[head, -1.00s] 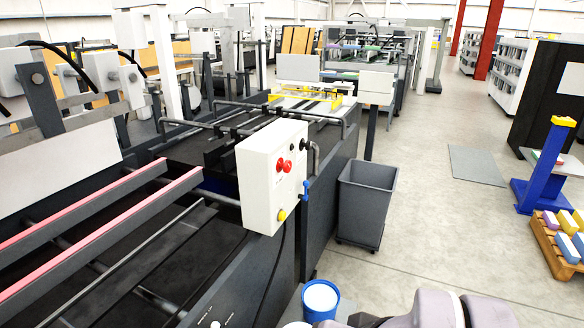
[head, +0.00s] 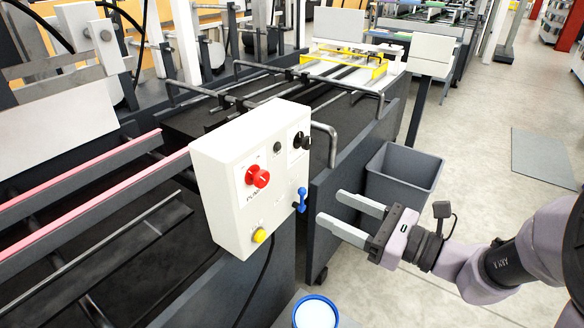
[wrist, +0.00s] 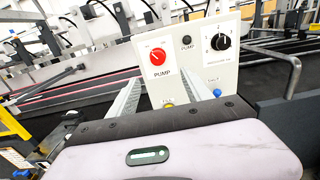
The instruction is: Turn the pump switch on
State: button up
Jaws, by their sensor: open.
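The pump switch (head: 257,176) is a red knob on the front of a white control box (head: 215,215). In the wrist view the red pump switch (wrist: 157,56) has the word PUMP below it, at the panel's upper left. My gripper (head: 329,205) is open and empty, to the right of the box and apart from it, with its fingers pointing left toward it. In the wrist view my two fingers (wrist: 163,85) reach up toward the panel, below the red switch. The switch is unobstructed in both views; I cannot read its position.
The box also carries a black dial (head: 301,141), a small dark round indicator (head: 277,147), a yellow knob (head: 259,235) and a blue lever (head: 300,200). A grey bin (head: 402,178) stands behind my gripper. A blue-rimmed bucket (head: 315,312) is below. Open floor lies at right.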

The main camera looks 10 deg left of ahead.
aim_at(264, 179)
jog(key=x, duration=0.5)
jog(key=b+x, duration=0.1)
jog(key=x, duration=0.4)
jog(key=b+x, duration=0.1)
jog(key=x, duration=0.5)
jog(key=shift+s+a, duration=0.2)
jog(key=shift+s, duration=0.1)
grip_shut()
